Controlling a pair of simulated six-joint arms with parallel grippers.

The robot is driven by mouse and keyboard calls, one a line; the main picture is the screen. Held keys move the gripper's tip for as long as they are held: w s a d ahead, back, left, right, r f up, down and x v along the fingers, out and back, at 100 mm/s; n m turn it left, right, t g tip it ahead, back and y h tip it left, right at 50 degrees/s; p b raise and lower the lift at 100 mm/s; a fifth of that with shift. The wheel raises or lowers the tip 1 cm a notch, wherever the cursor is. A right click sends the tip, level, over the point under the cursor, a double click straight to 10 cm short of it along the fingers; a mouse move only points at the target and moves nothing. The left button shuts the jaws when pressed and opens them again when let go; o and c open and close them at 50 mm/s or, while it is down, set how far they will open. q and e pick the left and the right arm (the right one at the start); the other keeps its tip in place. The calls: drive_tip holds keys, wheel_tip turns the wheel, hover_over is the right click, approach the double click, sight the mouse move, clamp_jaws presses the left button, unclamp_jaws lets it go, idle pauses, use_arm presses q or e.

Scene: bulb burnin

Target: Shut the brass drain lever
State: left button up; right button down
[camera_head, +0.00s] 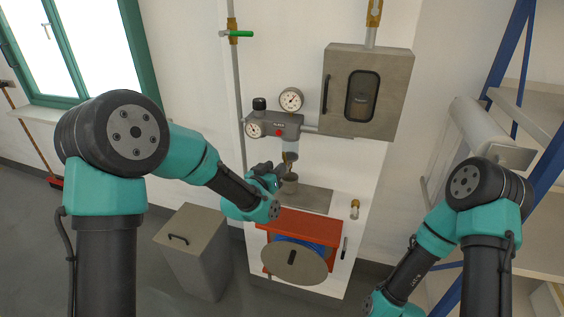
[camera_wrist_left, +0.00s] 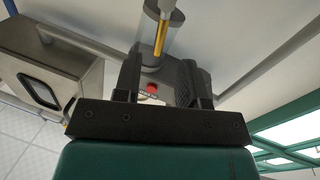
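A brass-coloured part (camera_head: 290,157) shows below the grey regulator block (camera_head: 284,124) on the wall. It is small here, and I cannot make out whether it is the drain lever or how it is turned. The left wrist view shows a clear cylinder with a yellow-brass core (camera_wrist_left: 161,38) at the block, which has a red button (camera_wrist_left: 152,87). My left gripper (camera_head: 279,170) is beside and just below the brass part. Its two fingers (camera_wrist_left: 162,82) stand apart with nothing gripped. My right arm is at lower right; its gripper is out of frame.
A grey wall cabinet (camera_head: 393,95) hangs at right. A green-handled valve (camera_head: 240,34) is on the pipe above. A small brass fitting (camera_head: 355,207) sits at the bench's right. A lidded bin (camera_head: 196,255) stands below.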

sight(284, 159)
use_arm(q)
drive_tip(key=shift+x, duration=2.35)
clamp_jaws()
